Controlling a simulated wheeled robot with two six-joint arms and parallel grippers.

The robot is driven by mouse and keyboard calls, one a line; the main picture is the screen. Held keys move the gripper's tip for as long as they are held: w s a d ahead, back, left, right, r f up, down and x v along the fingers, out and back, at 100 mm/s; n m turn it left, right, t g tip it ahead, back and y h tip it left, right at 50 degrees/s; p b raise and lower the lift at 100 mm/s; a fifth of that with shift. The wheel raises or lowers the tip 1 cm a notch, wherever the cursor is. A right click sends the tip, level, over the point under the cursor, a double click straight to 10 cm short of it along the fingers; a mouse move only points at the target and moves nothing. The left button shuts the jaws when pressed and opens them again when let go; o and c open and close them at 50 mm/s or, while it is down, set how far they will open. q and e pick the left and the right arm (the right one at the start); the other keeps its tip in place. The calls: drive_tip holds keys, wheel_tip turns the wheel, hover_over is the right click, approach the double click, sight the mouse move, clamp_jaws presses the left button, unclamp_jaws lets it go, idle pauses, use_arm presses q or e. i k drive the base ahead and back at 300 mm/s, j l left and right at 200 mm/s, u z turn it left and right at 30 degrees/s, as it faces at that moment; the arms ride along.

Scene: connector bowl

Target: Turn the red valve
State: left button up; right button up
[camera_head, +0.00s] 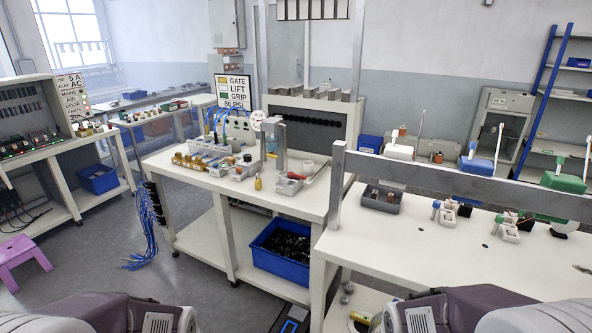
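I cannot pick out a red valve with certainty. A small red part (296,176) lies on a small grey tray on the middle workbench (258,208), too small to identify. Two purple-and-white arm parts at the bottom edge are mine. Neither of my grippers is in view.
A blue bin (280,248) stands under the middle bench. A purple stool (22,258) stands at the left.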

sight(290, 175)
drive_tip(key=i+j, duration=0.25)
drive_tip(key=i+j+z, duration=0.1)
drive_tip(key=j, duration=0.35)
drive_tip(key=i+j+z, duration=0.1)
drive_tip(key=i+j, duration=0.45)
drive_tip(key=j, duration=0.2)
drive_tip(key=i+j+z, duration=0.1)
drive_tip(key=j, duration=0.3)
drive_tip(key=i+j, duration=0.3)
drive_tip(key=j+z, duration=0.05)
drive_tip(key=j, duration=0.05)
